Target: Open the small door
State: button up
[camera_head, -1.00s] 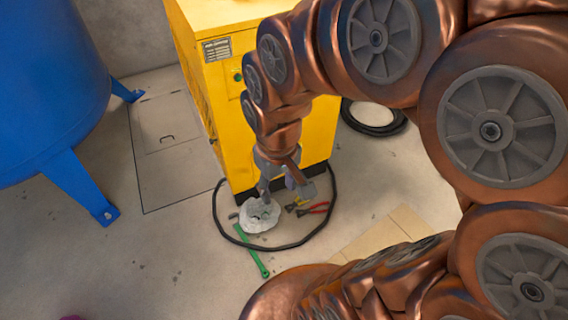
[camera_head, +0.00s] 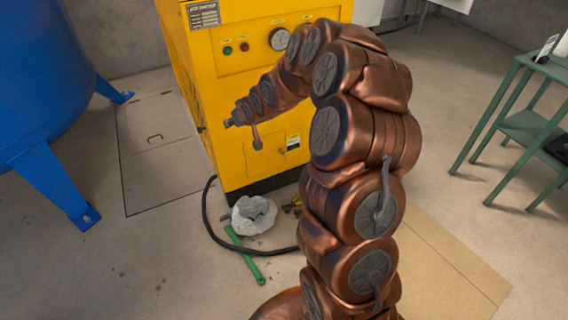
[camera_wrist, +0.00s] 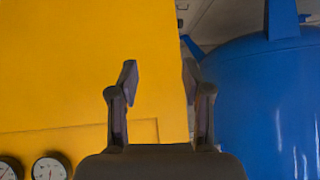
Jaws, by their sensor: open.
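The yellow cabinet (camera_head: 215,80) stands at the middle of the head view. On its lower front is what looks like the small door (camera_head: 270,160), with a small latch and a white label (camera_head: 293,141); my arm covers part of this area. It looks shut. My gripper (camera_head: 242,135) is open and empty, left of the label and near the cabinet's left front edge. In the wrist view my gripper's two fingers (camera_wrist: 160,85) are spread apart with nothing between them. Yellow surface (camera_wrist: 60,70) lies behind the left finger. Whether the gripper touches the cabinet I cannot tell.
A blue tank (camera_head: 40,70) stands at the left, and also in the wrist view (camera_wrist: 265,100). A whitish lump (camera_head: 254,215), a green bar (camera_head: 244,255) and a black hose (camera_head: 215,225) lie on the floor before the cabinet. A green table (camera_head: 530,125) stands at the right.

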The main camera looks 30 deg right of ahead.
jog(key=w+d+f+t+b, duration=0.1)
jog(key=w+d+f+b, duration=0.25)
jog(key=f, duration=0.25)
jog(key=w+d+f+m+t+h+b, duration=0.1)
jog(key=w+d+f+t+b, duration=0.1)
jog(key=d+f, duration=0.3)
jog(key=w+d+f+t+b, duration=0.1)
jog(key=w+d+f+b, duration=0.2)
jog(key=f, duration=0.4)
jog(key=s+d+f+t+h+b, duration=0.1)
jog(key=d+f+t+b, duration=0.2)
jog(key=d+f+b, duration=0.6)
jog(key=t+b, duration=0.1)
jog(key=t, duration=0.1)
send_near(272, 156)
jog(key=s+d+r, duration=0.2)
jog(key=d, duration=0.2)
jog(key=w+b, duration=0.4)
jog(key=w, duration=0.3)
jog(key=shift+w+d+r+h, duration=0.25)
jog(key=shift+w+h, duration=0.05)
jog(key=shift+w, duration=0.1)
grip_shut()
